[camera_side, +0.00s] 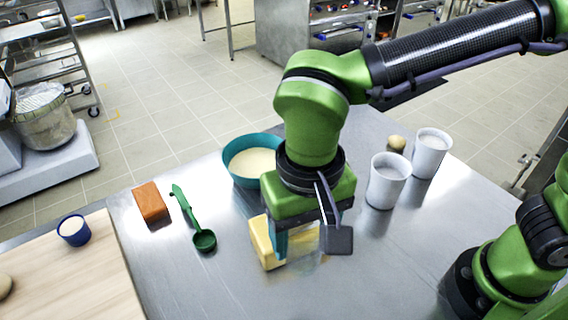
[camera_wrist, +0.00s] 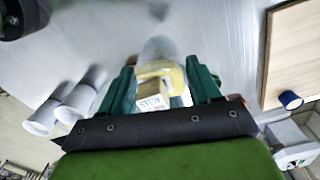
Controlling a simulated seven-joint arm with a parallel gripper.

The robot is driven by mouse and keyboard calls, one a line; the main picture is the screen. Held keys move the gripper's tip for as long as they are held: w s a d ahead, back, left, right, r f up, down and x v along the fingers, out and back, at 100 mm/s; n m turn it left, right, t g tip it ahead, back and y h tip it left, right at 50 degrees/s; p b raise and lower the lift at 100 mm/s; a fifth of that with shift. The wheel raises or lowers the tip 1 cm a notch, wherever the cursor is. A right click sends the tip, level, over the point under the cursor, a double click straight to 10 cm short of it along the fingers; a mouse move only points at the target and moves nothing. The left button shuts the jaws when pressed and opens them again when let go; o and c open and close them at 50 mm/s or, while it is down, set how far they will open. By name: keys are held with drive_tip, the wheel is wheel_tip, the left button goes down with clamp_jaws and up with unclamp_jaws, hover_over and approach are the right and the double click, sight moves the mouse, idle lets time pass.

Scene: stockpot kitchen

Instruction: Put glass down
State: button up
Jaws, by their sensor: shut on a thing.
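My gripper (camera_side: 308,243) points down over the steel table and is shut on a clear glass, seen between the two teal fingers in the wrist view (camera_wrist: 158,50). In the side view the glass is hard to make out behind the fingers. A yellow butter block (camera_side: 261,242) stands close beside the gripper on its left. The block, with a white printed label, shows in the wrist view (camera_wrist: 172,76) between the fingers, partly overlapping the glass. I cannot tell whether the glass touches the table.
A teal bowl of pale contents (camera_side: 252,162) is behind the gripper. Two white cups (camera_side: 386,182) (camera_side: 431,153) stand at the right. A green scoop (camera_side: 204,240) and an orange-brown block (camera_side: 151,201) lie left. The front steel surface (camera_side: 230,290) is clear.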

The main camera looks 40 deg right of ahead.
drive_tip(key=w+d+m, duration=0.2)
drive_tip(key=w, duration=0.2)
drive_tip(key=w+d+m, duration=0.2)
drive_tip(key=w, duration=0.2)
drive_tip(key=w+d+m, duration=0.1)
drive_tip(key=w+d, duration=0.1)
drive_tip(key=w, duration=0.2)
drive_tip(key=shift+d+r+m, duration=0.25)
drive_tip(key=shift+r+m, duration=0.05)
drive_tip(key=shift+m, duration=0.1)
drive_tip(key=w+d+m, duration=0.5)
drive_tip(key=d, duration=0.6)
drive_tip(key=w+d+m, duration=0.4)
drive_tip(key=w+d, duration=0.1)
drive_tip(key=d, duration=0.7)
drive_tip(key=w+d+m, duration=0.5)
drive_tip(key=d, duration=0.6)
drive_tip(key=shift+w+d+f, duration=0.1)
drive_tip(key=shift+d+f, duration=0.05)
drive_tip(key=shift+f, duration=3.75)
drive_tip(key=shift+w+d+f, duration=0.1)
drive_tip(key=shift+f, duration=3.75)
